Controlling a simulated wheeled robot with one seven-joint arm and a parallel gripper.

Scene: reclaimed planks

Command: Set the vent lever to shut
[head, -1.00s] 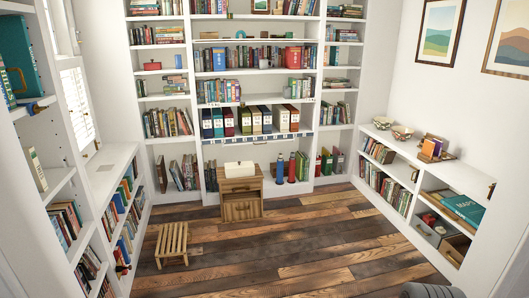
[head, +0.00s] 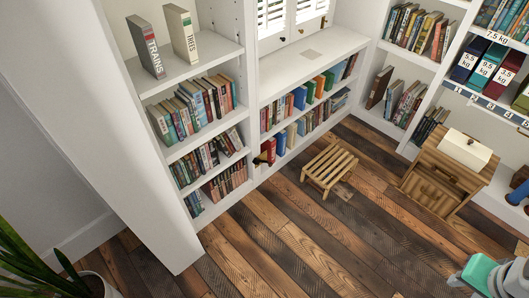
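I cannot make out a vent lever for certain in the head view. A small black and brass-coloured fitting (head: 262,158) sticks out at the near end of the low bookcase, by the lower shelf; it is too small to tell what it is. Small brass-coloured fittings (head: 323,20) show at the shuttered window (head: 287,14) above that bookcase. My gripper is not clearly in view; only a teal and grey part, probably of my arm, shows at the bottom right corner.
A slatted wooden stool (head: 329,168) stands on the plank floor before the low bookcase (head: 300,68). A wooden cabinet (head: 438,167) with a white box (head: 466,149) is to its right. A potted plant (head: 92,286) is bottom left. The middle floor is clear.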

